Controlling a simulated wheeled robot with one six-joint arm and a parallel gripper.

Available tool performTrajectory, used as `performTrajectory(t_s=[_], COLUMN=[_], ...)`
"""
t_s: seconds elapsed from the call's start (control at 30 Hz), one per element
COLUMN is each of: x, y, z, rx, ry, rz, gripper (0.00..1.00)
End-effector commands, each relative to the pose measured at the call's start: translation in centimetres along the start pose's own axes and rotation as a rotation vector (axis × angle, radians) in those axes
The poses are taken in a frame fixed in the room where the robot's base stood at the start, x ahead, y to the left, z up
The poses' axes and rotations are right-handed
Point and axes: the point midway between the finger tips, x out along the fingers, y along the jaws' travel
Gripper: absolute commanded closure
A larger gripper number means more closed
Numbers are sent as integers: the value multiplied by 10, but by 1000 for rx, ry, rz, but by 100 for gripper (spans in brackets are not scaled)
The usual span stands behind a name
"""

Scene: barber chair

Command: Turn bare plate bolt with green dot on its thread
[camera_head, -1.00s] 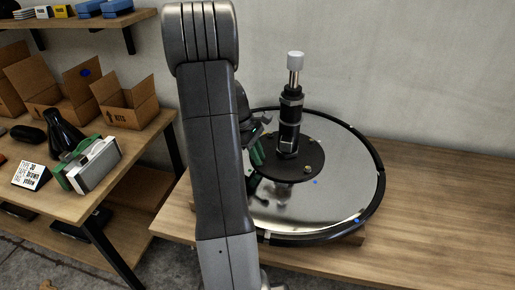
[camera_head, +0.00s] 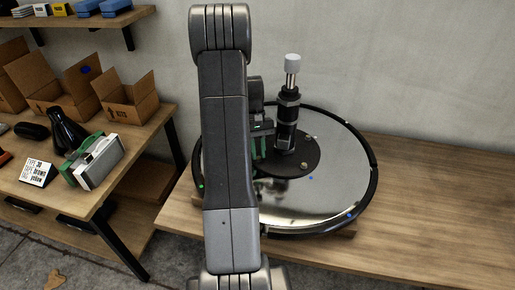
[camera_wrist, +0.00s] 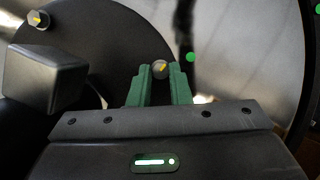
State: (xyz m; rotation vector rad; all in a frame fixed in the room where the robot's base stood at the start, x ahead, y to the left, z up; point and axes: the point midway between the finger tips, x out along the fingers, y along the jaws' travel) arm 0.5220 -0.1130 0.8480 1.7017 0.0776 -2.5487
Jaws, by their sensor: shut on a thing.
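The barber chair's round base lies upturned on the bench, with a black plate (camera_head: 306,138) and a pump post (camera_head: 289,110) at its middle. My gripper (camera_wrist: 160,71) points at the plate's edge. Its green fingers are shut on a grey bolt (camera_wrist: 160,69) with a yellow mark on its head. A green dot (camera_wrist: 190,57) shows on the shiny base just right of that bolt. In the head view my gripper (camera_head: 264,150) is left of the post, partly behind my arm. The held bolt is hidden there.
Another bolt (camera_wrist: 38,18) with a yellow mark sits at the upper left in the wrist view. A dark block (camera_wrist: 45,75) stands close left of the fingers. Blue dots (camera_head: 350,215) mark the shiny base (camera_head: 320,200). The bench is clear at right.

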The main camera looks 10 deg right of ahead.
Motion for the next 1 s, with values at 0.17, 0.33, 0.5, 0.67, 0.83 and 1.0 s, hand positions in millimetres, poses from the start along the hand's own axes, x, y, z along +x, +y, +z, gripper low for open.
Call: performTrajectory(t_s=[0.17,0.33,0.5,0.67,0.83,1.0], x=[-1,-1,-1,0,0,0], y=[2,2,2,2,2,2], z=[0,0,0,0,0,0], rx=[100,163,195,204,204,204], ry=[0,1,1,1,2,2], rz=[-41,-67,-80,-85,-85,-85], gripper=[100,100,100,100,100,77])
